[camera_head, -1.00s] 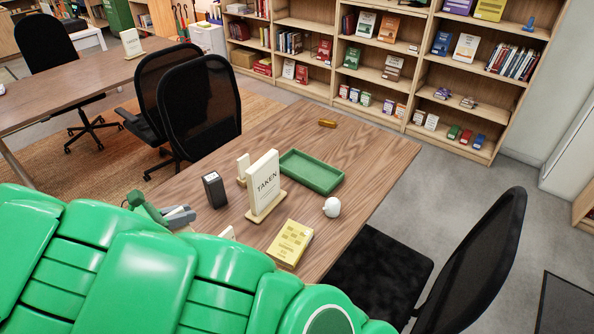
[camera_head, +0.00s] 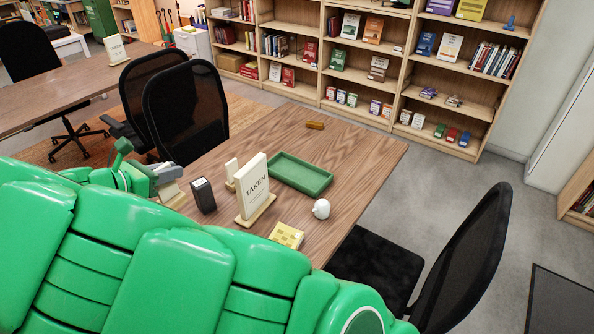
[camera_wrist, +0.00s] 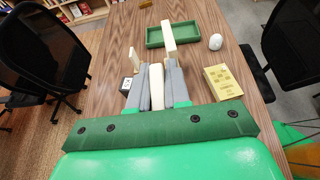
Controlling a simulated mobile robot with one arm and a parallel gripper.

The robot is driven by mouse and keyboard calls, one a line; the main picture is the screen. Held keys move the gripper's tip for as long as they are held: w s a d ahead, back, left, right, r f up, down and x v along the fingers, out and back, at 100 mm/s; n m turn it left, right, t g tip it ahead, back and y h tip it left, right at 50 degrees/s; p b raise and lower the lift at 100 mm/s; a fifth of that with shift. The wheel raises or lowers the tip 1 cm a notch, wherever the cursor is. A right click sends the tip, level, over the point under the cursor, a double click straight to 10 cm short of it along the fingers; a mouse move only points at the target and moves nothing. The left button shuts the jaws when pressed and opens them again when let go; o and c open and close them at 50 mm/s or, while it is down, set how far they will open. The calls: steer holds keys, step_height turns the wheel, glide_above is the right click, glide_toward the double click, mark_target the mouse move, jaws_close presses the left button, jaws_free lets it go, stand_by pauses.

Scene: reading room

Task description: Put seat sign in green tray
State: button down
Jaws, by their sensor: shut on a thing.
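My gripper (camera_wrist: 157,82) is shut on a cream seat sign (camera_wrist: 157,92), seen edge-on between the grey fingers in the wrist view. In the head view my gripper (camera_head: 163,174) is at the left edge of the near table, and part of the sign's wooden base (camera_head: 173,194) shows below it. The green tray (camera_head: 300,175) lies empty on the table, to the right of my gripper; it also shows in the wrist view (camera_wrist: 154,39).
A dark box (camera_head: 203,194) stands near my gripper. A white rounded object (camera_head: 321,208) and a yellow book (camera_head: 287,235) are to the right, the book partly hidden by my arm. A small brass-coloured object (camera_head: 315,125) lies at the far edge. Black chairs flank the table.

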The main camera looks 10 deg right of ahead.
steer(key=shift+w+d+n+t+y, duration=0.9)
steer(key=shift+w+d+n+y, duration=2.55)
steer(key=shift+w, duration=3)
steer(key=shift+w+d+n+t+y, duration=0.9)
steer(key=shift+w+d+n+y, duration=1.2)
steer(key=shift+w+d, duration=3.45)
steer(key=s+d+n+g+y, duration=0.2)
steer(key=s+d+n+y, duration=0.15)
steer(key=d, duration=0.45)
steer(key=s+d+n+g+y, duration=0.2)
steer(key=d+n+y, duration=0.15)
steer(key=d, duration=0.45)
step_height(320, 180, down, 10)
steer(key=w+f, duration=1.3)
steer(key=w, duration=0.1)
steer(key=shift+a+y, duration=0.25)
steer(key=shift+y, duration=0.2)
